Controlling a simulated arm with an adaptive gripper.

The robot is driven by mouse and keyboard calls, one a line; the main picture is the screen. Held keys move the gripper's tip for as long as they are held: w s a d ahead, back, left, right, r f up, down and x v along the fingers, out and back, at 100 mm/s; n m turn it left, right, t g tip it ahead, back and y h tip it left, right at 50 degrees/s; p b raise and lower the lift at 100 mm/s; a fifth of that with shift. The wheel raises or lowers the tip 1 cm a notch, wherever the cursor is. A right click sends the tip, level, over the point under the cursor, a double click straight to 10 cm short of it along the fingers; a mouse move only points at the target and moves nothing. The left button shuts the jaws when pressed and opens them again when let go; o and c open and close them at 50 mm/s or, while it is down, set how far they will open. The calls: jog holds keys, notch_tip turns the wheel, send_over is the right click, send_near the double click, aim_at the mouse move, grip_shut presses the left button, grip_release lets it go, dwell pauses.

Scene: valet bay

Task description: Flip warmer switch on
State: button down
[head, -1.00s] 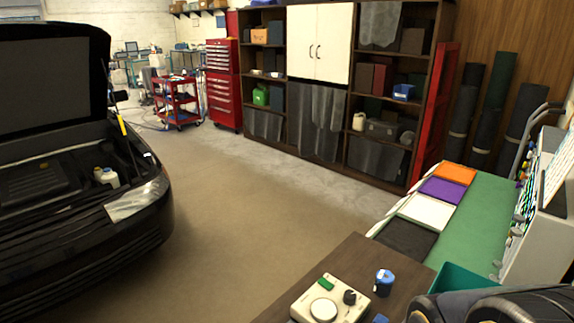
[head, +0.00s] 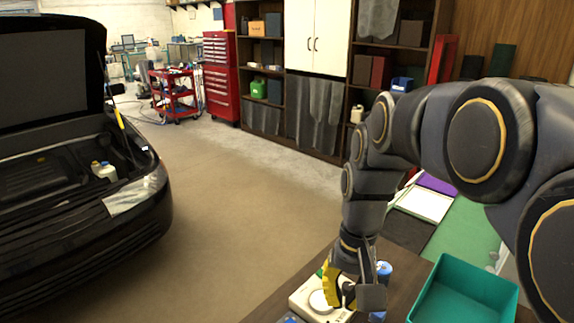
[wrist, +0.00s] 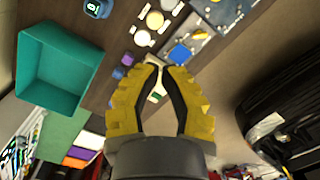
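The warmer (head: 305,302) is a cream box with a pale round plate (head: 319,300) on top, at the front of the dark table. Part of its green switch (head: 320,272) shows at the back left; my gripper hides much of the rest. My gripper (head: 342,305) points down over the warmer in the head view. In the wrist view its yellow fingers (wrist: 163,67) come together at the tips with nothing held. A small green and cream patch (wrist: 156,96) shows behind them. I cannot tell whether the fingers touch the switch, or its position.
A blue canister (head: 384,271) stands just behind and right of my gripper. A teal bin (head: 462,292) is farther right. A green bench surface (head: 462,232) with colored trays lies behind. A black car (head: 75,215) with its hood up is on the left, with open floor between.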

jog(key=w+d+f+m+t, duration=0.1)
jog(key=w+f+m, duration=0.1)
jog(key=w, duration=0.7)
jog(key=w+f+m, duration=0.1)
jog(key=w+f, duration=0.2)
jog(key=w, duration=0.5)
jog(key=m+t, duration=0.1)
jog(key=m, duration=0.2)
send_over(322, 272)
jog(key=s+d, duration=0.1)
jog(key=d, duration=0.1)
notch_tip(322, 272, down, 9)
jog(key=shift+s+a, duration=0.1)
jog(key=shift+a, duration=0.15)
jog(key=f, duration=0.9)
jog(key=w+a+f, duration=0.1)
jog(key=f, duration=0.3)
jog(key=shift+w+a+f, duration=0.1)
jog(key=shift+f, duration=0.3)
